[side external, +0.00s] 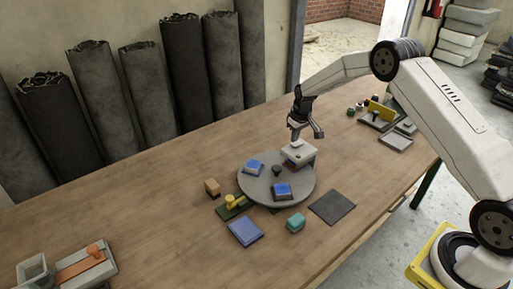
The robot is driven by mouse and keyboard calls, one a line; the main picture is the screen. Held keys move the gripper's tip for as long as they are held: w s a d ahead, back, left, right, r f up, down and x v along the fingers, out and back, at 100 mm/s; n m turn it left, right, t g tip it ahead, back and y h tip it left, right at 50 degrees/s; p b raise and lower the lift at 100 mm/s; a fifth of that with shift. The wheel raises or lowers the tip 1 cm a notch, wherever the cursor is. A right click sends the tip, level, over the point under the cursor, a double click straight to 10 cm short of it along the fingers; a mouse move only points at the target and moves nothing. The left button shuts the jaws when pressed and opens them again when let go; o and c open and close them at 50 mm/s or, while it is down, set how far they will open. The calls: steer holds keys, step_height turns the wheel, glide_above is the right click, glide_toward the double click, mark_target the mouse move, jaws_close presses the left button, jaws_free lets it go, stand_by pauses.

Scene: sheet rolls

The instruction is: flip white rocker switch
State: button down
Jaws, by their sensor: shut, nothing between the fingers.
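The white rocker switch (297,145) appears as a small pale piece on top of a light grey box (301,157). The box stands at the back right edge of a round grey turntable (262,188). My gripper (296,138) points down just above the switch, shut with nothing held. Whether its tip touches the switch cannot be told from this view. Which way the rocker is tilted is too small to tell, and the gripper partly hides it.
Two blue-topped blocks (253,166) (283,190) and a dark knob (277,170) sit on the turntable. Around it lie an orange block (212,187), a yellow-handled piece (233,202), a blue pad (245,231), a teal block (296,222) and a dark mat (332,207). The left tabletop is mostly clear.

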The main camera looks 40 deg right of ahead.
mark_target(294, 145)
steer(key=shift+f, duration=0.75)
stand_by(0.7)
steer(key=shift+r, duration=3.55)
steer(key=shift+a, duration=0.1)
steer(key=shift+s+a+r, duration=0.15)
steer(key=shift+s+r, duration=0.05)
steer(key=s+a+r, duration=0.2)
steer(key=s+a, duration=0.2)
steer(key=s, duration=0.5)
steer(key=s+a+r, duration=0.1)
steer(key=s+a, duration=0.4)
steer(key=s, duration=0.5)
steer(key=s+a+r, duration=0.2)
steer(key=s+a, duration=0.3)
steer(key=s, duration=0.5)
steer(key=shift+s+r+t, duration=0.15)
steer(key=shift+r+t, duration=0.15)
steer(key=shift+t, duration=0.1)
